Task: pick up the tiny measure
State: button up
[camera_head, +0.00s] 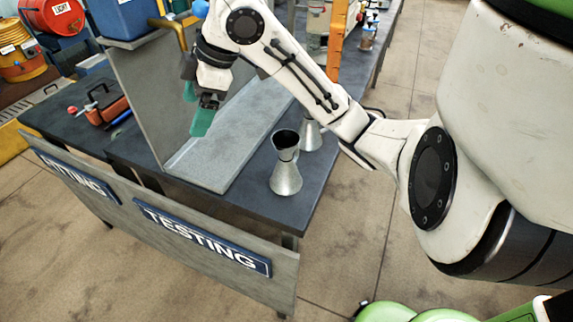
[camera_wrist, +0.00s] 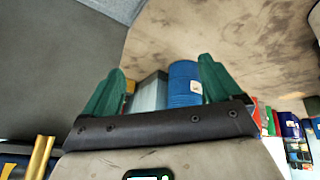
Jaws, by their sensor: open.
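Two metal measures with narrow waists stand upright on the dark table in the head view. The nearer measure (camera_head: 286,172) is near the right front corner. The other measure (camera_head: 311,134) is just behind it, partly hidden by the first measure and by my arm. I cannot tell which is the tiny one. My gripper (camera_head: 197,108) is up and left of both, over the grey metal tray, its teal fingers apart. In the wrist view my gripper (camera_wrist: 161,72) is open and empty, and neither measure shows there.
A grey metal tray (camera_head: 232,135) with an upright back panel (camera_head: 150,95) stands left of the measures. The wrist view shows a blue drum (camera_wrist: 185,84) beyond the fingers. Open floor lies right of the table.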

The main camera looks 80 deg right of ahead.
jog(key=s+d+f+g+h, duration=0.1)
jog(key=s+d+g, duration=0.25)
jog(key=s, duration=0.45)
jog(key=s+d+f+g, duration=0.1)
jog(key=s+d+g, duration=0.1)
jog(key=s+d, duration=0.35)
send_over(287, 138)
jog(key=f, duration=0.4)
jog(key=shift+s+a+f, duration=0.15)
jog(key=shift+s+f, duration=0.15)
jog(key=shift+w+f, duration=0.15)
jog(key=shift+f, duration=1.4)
jog(key=shift+w+f, duration=0.15)
jog(key=shift+f, duration=1.35)
jog(key=c, duration=1.5)
jog(key=shift+r, duration=0.15)
jog(key=shift+c, duration=0.2)
